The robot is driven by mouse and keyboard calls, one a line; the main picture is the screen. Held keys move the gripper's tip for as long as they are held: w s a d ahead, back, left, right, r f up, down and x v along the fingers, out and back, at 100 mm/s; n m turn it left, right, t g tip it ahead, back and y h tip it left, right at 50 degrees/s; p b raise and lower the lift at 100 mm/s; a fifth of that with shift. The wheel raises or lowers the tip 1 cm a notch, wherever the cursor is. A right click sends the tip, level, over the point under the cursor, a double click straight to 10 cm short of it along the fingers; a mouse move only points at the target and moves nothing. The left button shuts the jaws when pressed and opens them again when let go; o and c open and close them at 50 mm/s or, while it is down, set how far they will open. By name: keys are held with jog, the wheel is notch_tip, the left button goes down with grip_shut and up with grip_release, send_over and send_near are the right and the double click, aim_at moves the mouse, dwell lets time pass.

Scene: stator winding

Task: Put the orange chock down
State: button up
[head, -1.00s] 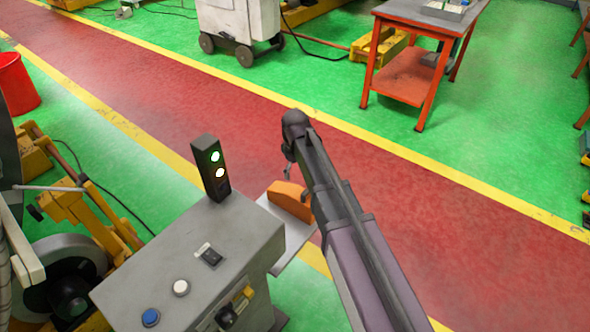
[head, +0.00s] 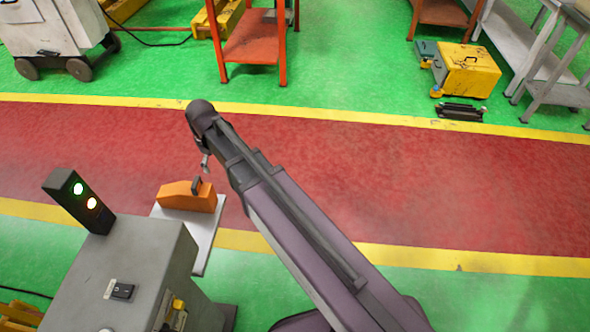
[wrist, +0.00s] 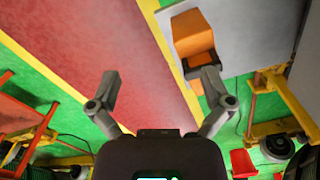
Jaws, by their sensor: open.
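The orange chock (head: 187,196) rests on a pale grey plate (head: 205,245) beside the grey control cabinet in the head view. It has a wedge shape and a dark handle on its right end. In the wrist view the orange chock (wrist: 190,33) is at the upper middle, on the plate (wrist: 250,25). My gripper (wrist: 160,82) is open, with its two fingers wide apart and nothing between them. The right finger's tip appears close to the chock's dark handle; I cannot tell whether they touch. In the head view my gripper (head: 205,165) is small and partly hidden by my arm.
The grey cabinet (head: 130,270) with a two-lamp signal light (head: 78,200) stands left of the plate.

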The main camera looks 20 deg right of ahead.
jog(key=s+d+m, duration=0.4)
jog(key=s+d, duration=0.1)
jog(key=d, duration=0.6)
jog(key=s+d+m, duration=0.5)
jog(key=d, duration=0.6)
jog(key=shift+d, duration=0.25)
jog(key=shift+s+r, duration=0.1)
notch_tip(320, 180, up, 8)
jog(key=p, duration=0.8)
jog(key=shift+c, duration=0.2)
jog(key=c, duration=0.6)
jog(key=shift+o, duration=0.2)
jog(key=shift+d, duration=0.1)
